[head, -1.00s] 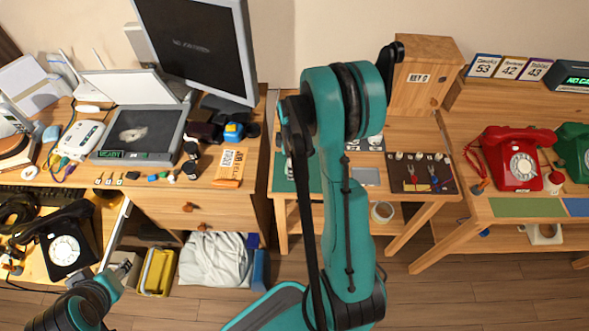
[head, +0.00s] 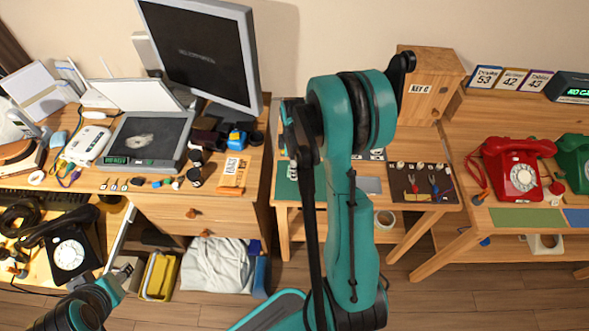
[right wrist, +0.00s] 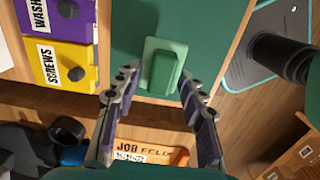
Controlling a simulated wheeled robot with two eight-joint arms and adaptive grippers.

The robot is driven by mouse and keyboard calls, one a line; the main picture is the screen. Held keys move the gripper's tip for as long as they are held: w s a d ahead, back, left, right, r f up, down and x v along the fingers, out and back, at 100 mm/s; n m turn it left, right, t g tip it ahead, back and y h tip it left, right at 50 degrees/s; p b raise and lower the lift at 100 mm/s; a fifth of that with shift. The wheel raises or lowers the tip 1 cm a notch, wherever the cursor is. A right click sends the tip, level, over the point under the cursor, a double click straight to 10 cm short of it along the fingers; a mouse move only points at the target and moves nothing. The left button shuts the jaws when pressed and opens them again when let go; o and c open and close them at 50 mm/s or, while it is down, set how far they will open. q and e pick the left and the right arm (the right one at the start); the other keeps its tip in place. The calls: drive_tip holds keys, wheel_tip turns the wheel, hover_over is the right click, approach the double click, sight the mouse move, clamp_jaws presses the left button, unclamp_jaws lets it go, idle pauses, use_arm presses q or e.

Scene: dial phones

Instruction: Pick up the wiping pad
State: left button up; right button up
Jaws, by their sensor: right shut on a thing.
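The wiping pad, a green block on a paler green base (right wrist: 163,70), shows in the right wrist view against a green surface (right wrist: 135,20). My right gripper (right wrist: 160,76) has its two fingers on either side of the pad and is shut on it. I cannot tell whether the pad is clear of the surface. In the head view my teal right arm hides the right gripper and the pad.
A purple box (right wrist: 68,12) and a yellow box marked SCREWS (right wrist: 65,68) stand beside the green surface. In the head view, a monitor (head: 200,50) stands at the left, a wooden key box (head: 430,85) behind the arm, and a red phone (head: 517,170) at the right.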

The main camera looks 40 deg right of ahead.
drive_tip(key=s+r+p, duration=0.3)
drive_tip(key=s+r, duration=0.5)
drive_tip(key=s, duration=0.3)
drive_tip(key=shift+s+a+p, duration=0.35)
drive_tip(key=shift+p, duration=0.05)
